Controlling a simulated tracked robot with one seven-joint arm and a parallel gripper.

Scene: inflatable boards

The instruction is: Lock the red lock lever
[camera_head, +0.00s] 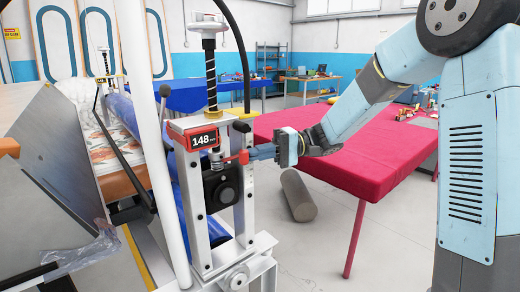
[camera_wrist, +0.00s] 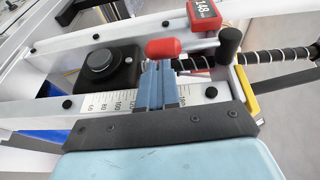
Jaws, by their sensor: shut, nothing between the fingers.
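The red lock lever (camera_head: 238,157) sits on the upright metal frame, just below the red display. In the wrist view its rounded red knob (camera_wrist: 163,48) shows just beyond my fingertips. My gripper (camera_head: 256,153) reaches in from the right with its blue fingers together and empty. In the wrist view the closed fingers (camera_wrist: 157,72) point at the knob. The tips are at or very near the lever; I cannot tell whether they touch. The lever's pivot is partly hidden behind the fingers.
A red display (camera_head: 203,140) reads 148 mm. A black round-knobbed block (camera_head: 222,187) sits below the lever, and a threaded rod (camera_head: 210,75) rises above. A white post (camera_head: 150,120) stands left. A red-covered table (camera_head: 370,155) and a grey roller (camera_head: 298,195) are at right.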

